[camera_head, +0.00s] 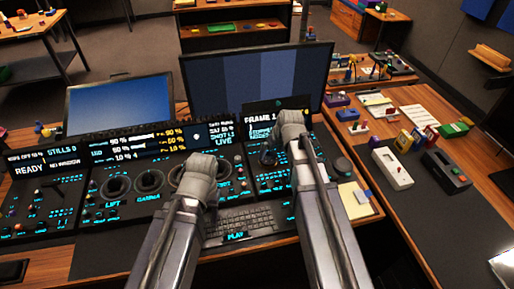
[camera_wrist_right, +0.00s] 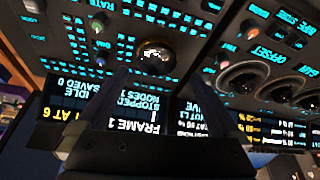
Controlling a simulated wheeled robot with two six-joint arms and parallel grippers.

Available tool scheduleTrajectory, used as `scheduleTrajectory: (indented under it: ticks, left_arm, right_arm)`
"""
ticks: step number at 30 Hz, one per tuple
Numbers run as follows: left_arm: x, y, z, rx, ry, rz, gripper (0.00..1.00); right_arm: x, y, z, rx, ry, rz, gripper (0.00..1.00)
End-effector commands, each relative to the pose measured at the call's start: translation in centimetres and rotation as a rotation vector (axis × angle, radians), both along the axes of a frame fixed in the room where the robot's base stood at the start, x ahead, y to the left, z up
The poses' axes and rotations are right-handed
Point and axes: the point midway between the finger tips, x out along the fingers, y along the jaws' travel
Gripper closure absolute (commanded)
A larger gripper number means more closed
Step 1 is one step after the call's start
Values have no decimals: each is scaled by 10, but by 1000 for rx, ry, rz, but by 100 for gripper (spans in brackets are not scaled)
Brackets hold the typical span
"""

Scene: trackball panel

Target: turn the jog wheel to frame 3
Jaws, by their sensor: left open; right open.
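The dark, shiny round control that looks like the jog wheel (camera_head: 268,157) sits on the right panel section, below the small screen (camera_head: 262,121) reading "FRAME 1". In the right wrist view this round control (camera_wrist_right: 156,58) lies just beyond my right gripper (camera_wrist_right: 153,82), whose dark fingers are apart and empty. I cannot tell whether they touch it. The screen in that view (camera_wrist_right: 115,112) reads "FRAME 1" and "STOPPED", upside down. In the head view my right gripper (camera_head: 291,122) is over the right section. My left gripper (camera_head: 198,172) is over the middle section; its fingertips are hidden.
Ringed round controls (camera_head: 115,187) stand on the panel's left half. A keyboard (camera_head: 245,221) lies in front. A dark round disc (camera_head: 343,165) and a notepad (camera_head: 355,200) are at the right. Monitors (camera_head: 255,75) stand behind. Small boxes (camera_head: 392,168) sit on the side desk.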

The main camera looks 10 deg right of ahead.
Motion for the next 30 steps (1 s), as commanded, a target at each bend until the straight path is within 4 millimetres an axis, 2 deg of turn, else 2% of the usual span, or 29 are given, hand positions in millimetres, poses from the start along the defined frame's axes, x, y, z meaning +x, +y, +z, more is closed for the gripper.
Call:
scheduleTrajectory:
  ticks: [3, 14, 30]
  left_arm:
    - [0, 0, -1, 0, 0, 0, 50]
    - [0, 0, -9, 0, 0, 0, 50]
    - [0, 0, -68, 0, 0, 0, 50]
  right_arm:
    - [4, -6, 0, 2, -11, -4, 0]
    - [7, -5, -8, 2, -12, -4, 0]
    - [30, 0, -67, 1, -12, -4, 0]
